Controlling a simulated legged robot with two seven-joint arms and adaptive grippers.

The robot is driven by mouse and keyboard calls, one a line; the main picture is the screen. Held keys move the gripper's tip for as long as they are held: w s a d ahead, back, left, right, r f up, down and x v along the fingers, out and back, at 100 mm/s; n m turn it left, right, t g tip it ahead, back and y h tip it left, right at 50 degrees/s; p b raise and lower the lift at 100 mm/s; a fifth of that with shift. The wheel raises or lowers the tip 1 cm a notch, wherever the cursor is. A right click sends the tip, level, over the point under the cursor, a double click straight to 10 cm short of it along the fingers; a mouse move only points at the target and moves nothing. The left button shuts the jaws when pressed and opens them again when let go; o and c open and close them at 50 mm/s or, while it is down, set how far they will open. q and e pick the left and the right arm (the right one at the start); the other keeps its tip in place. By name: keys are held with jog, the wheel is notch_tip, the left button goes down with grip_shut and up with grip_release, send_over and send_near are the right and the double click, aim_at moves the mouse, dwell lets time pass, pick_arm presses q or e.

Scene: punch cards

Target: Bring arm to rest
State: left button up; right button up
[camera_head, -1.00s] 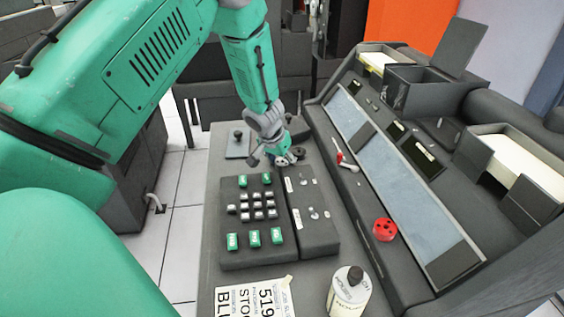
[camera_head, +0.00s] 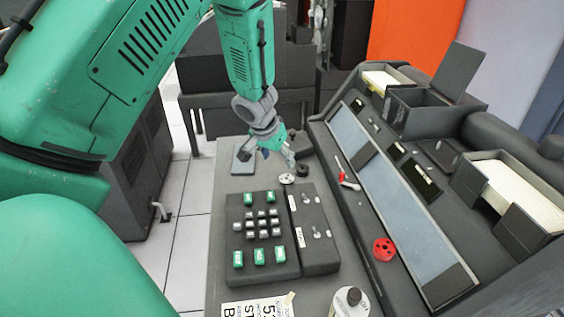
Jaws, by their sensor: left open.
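My left arm, green with grey joints, comes in from the left. Its gripper (camera_head: 278,158) hangs over the far end of the grey desk, open, with nothing visible between its fingers. It is just beyond the dark keypad box (camera_head: 240,258) with green and grey keys. A small white round piece (camera_head: 287,178) and a dark ring-like piece (camera_head: 302,170) lie near the fingertips. I cannot tell whether the fingers touch them. My right gripper is not in view.
A dark console (camera_head: 345,205) with trays of cards (camera_head: 515,188) runs along the right. A red round piece (camera_head: 384,249) sits on its ledge. A small flat dark pad (camera_head: 242,163) lies left of the gripper.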

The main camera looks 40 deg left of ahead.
pick_arm(q)
jog(key=shift+s+a+r, duration=0.15)
jog(key=shift+s+r, duration=0.15)
jog(key=shift+r, duration=0.2)
